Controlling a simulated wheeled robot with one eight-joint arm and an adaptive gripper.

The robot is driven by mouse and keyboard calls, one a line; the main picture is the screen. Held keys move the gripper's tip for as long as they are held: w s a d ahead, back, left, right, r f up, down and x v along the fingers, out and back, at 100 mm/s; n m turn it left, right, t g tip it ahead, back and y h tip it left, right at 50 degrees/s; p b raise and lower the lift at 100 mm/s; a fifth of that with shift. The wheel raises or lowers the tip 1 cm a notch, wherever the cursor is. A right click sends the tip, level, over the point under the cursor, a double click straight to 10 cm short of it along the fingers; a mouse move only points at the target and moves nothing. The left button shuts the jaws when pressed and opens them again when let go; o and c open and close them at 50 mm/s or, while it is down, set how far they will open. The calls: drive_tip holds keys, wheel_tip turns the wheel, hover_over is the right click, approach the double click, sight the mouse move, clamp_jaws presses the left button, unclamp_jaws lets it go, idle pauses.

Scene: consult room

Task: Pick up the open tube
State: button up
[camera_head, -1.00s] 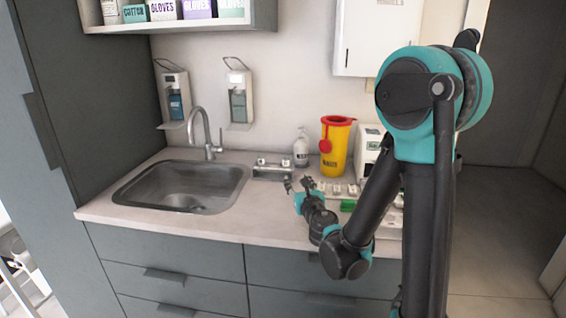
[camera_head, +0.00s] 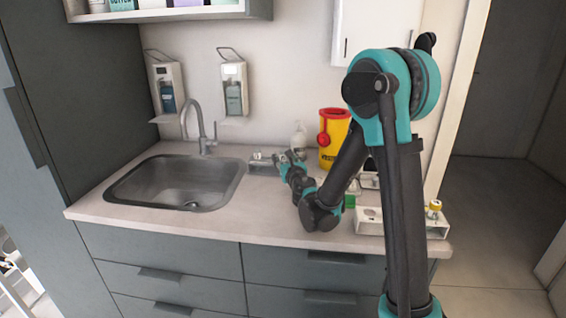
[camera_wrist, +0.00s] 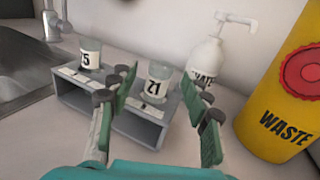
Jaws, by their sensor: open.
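A small grey rack (camera_wrist: 75,92) stands on the counter and also shows in the head view (camera_head: 259,169). It holds a clear tube labelled 75 (camera_wrist: 90,53) at its left and a clear tube labelled 21 (camera_wrist: 157,83) at its right. I see no clear cap on either tube, but their tops are too small to judge well. My gripper (camera_wrist: 164,92) is open, with its fingers apart on either side of the tube 21 in the picture. I cannot tell how near they are in depth. In the head view my gripper (camera_head: 287,158) is beside the rack's right end.
A white pump bottle (camera_wrist: 207,60) stands behind the rack. A yellow waste bin (camera_wrist: 275,110) is close on the right. The sink (camera_head: 175,183) lies left. A white holder (camera_head: 368,222) with a yellow-capped item stands at the counter's right. The front counter strip is clear.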

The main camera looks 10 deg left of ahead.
drive_tip(key=shift+x, duration=2.7)
drive_tip(key=shift+r, duration=0.1)
drive_tip(key=c, duration=0.9)
